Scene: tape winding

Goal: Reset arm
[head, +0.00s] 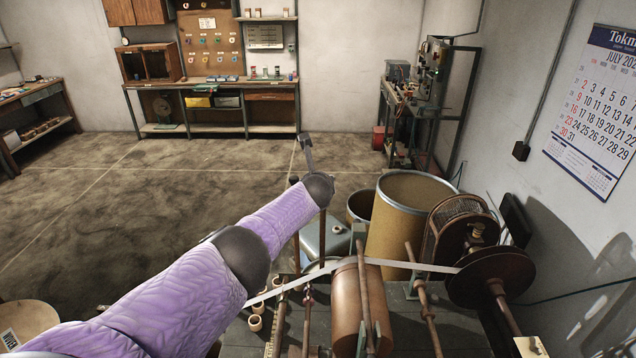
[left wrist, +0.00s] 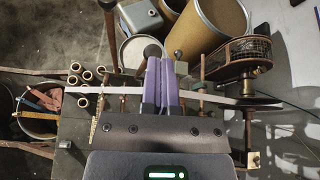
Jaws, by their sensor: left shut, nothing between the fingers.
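My left arm (head: 190,290), in a purple sleeve with dark joints, reaches from the lower left over the workbench in the head view. In the left wrist view my left gripper (left wrist: 160,68) shows two purple fingers side by side, shut and empty, above the bench. A pale tape (head: 420,266) runs from the brown reel (head: 490,278) leftward across the bench, over the brown cylinder (head: 349,310). It also shows in the left wrist view (left wrist: 225,101), passing partly behind the fingers. My right gripper is in neither view.
Brown rods (head: 422,300) stand up from the bench. A large tan drum (head: 405,220) stands behind the bench. A bin of coloured strips (left wrist: 38,115) is at the left in the wrist view. The floor (head: 150,200) beyond is clear.

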